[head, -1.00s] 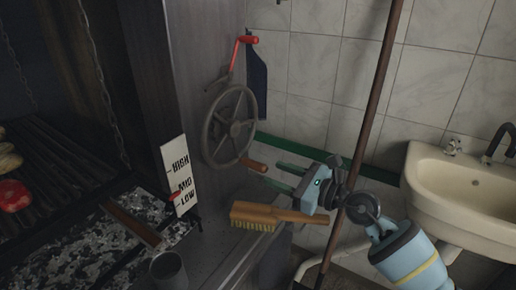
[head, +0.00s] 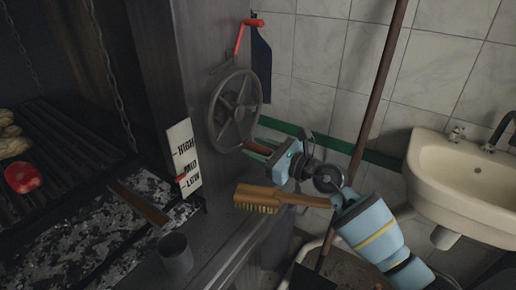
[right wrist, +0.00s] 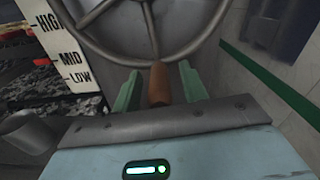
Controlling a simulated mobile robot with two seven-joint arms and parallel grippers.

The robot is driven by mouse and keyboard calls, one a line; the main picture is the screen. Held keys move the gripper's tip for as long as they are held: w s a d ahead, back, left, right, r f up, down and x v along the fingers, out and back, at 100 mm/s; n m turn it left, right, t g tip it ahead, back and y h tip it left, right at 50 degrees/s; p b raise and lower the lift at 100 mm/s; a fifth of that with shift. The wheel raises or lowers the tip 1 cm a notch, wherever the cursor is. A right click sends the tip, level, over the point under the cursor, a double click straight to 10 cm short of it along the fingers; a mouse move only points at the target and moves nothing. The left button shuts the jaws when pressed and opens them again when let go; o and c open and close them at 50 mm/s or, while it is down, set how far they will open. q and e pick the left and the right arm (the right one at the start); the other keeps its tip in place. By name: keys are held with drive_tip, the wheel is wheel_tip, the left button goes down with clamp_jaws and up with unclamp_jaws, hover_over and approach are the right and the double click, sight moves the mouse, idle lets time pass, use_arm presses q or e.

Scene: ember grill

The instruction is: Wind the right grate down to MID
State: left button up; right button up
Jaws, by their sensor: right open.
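The grey spoked handwheel (head: 234,108) is mounted on the side of the dark metal post. Its wooden handle (right wrist: 159,85) is at the bottom of the rim. My right gripper (right wrist: 159,70) is open, with one green finger on each side of the handle, not visibly closed on it. The grate (head: 62,140) hangs on chains at left. My left gripper is not in view.
A wooden brush (head: 265,196) is below my right gripper. A metal cup (head: 174,254) stands on the front ledge. A pole (head: 378,95) and a sink (head: 462,175) are at right. Food (head: 22,177) lies on the grate.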

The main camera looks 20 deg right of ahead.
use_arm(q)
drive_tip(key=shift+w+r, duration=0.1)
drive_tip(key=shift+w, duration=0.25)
use_arm(e)
drive_tip(key=shift+w+a, duration=0.1)
clamp_jaws()
drive_tip(key=shift+w+d+n+b, duration=0.35)
drive_tip(key=shift+d+n+b, duration=0.25)
drive_tip(key=shift+n, duration=0.1)
drive_tip(key=shift+w+d+r+n, duration=0.25)
drive_tip(key=shift+r+n, duration=0.1)
drive_tip(key=shift+n, duration=0.15)
unclamp_jaws()
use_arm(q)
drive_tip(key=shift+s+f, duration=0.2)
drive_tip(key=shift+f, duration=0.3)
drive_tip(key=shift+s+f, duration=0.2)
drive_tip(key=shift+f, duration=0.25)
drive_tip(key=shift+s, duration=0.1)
